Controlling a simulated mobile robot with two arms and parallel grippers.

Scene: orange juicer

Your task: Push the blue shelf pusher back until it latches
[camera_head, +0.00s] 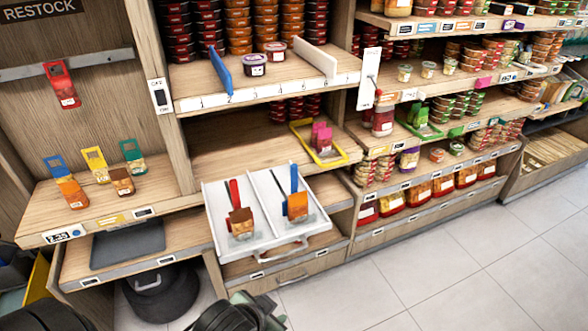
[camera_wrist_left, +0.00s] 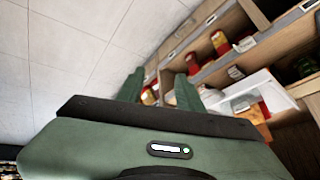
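A blue upright paddle (camera_head: 294,178) stands in the right lane of a white two-lane tray (camera_head: 262,246), behind an orange-brown packet (camera_head: 297,207). A red paddle (camera_head: 234,193) and a brown packet (camera_head: 241,222) are in the left lane. A blue upright plate (camera_head: 220,72) also stands on the numbered upper shelf; I cannot tell for certain which blue part is the pusher. My left gripper (camera_head: 262,312) is low at the bottom edge, in front of the tray and apart from it. In the left wrist view its green fingers (camera_wrist_left: 160,86) are apart and empty. My right gripper is not seen.
The tray juts out from the shelving, with a handle (camera_head: 291,276) at its front. A yellow tray (camera_head: 325,150) with pink parts lies behind it. Hanging and standing packets (camera_head: 70,191) are at left. The tiled floor (camera_head: 450,270) at right is clear.

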